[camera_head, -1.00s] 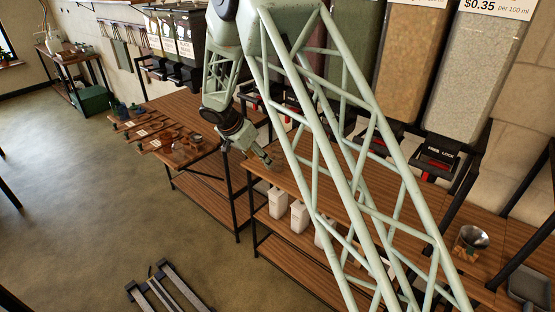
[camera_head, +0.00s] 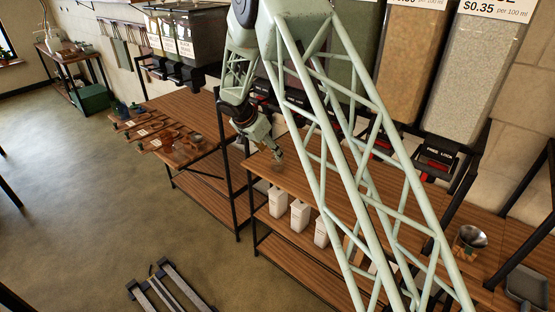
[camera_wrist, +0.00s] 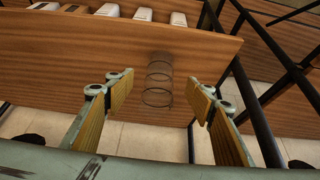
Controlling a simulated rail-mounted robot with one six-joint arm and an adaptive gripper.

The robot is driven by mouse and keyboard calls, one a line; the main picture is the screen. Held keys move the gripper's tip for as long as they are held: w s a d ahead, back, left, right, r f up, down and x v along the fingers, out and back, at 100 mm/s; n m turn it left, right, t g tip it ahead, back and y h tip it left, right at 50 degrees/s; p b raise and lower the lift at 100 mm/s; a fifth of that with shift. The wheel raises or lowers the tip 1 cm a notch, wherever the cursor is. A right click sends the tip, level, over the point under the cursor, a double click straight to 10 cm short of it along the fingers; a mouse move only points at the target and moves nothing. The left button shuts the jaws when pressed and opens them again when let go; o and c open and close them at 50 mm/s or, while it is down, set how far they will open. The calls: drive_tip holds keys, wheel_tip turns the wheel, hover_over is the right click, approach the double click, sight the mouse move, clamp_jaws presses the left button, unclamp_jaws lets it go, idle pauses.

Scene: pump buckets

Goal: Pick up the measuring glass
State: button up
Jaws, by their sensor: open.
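The measuring glass (camera_wrist: 158,78) is a clear, thin-walled cylinder on a wooden surface in the wrist view. It shows ahead of my gripper (camera_wrist: 162,86), roughly centred between the two spread fingers. The fingers have tan pads and are open, with nothing clamped between them. In the head view my gripper (camera_head: 276,153) hangs low over the left end of the wooden counter (camera_head: 310,190). The glass is too faint in the head view to make out clearly. I cannot tell how far the fingertips are from it.
White jugs (camera_head: 299,214) stand on the shelf below the counter and also show in the wrist view (camera_wrist: 108,10). A dark frame post (camera_wrist: 243,95) runs close by on the right. A metal funnel (camera_head: 470,240) sits at the counter's right. Dispensers line the wall.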

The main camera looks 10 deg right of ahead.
drive_tip(key=shift+w+d, duration=0.1)
drive_tip(key=shift+w+d+f+p, duration=0.2)
drive_tip(key=shift+w+d+f, duration=0.45)
drive_tip(key=shift+w+d, duration=0.25)
drive_tip(key=shift+w+d+f+p, duration=0.15)
drive_tip(key=shift+w+d+f, duration=0.55)
drive_tip(key=shift+d, duration=0.25)
drive_tip(key=c, duration=1.1)
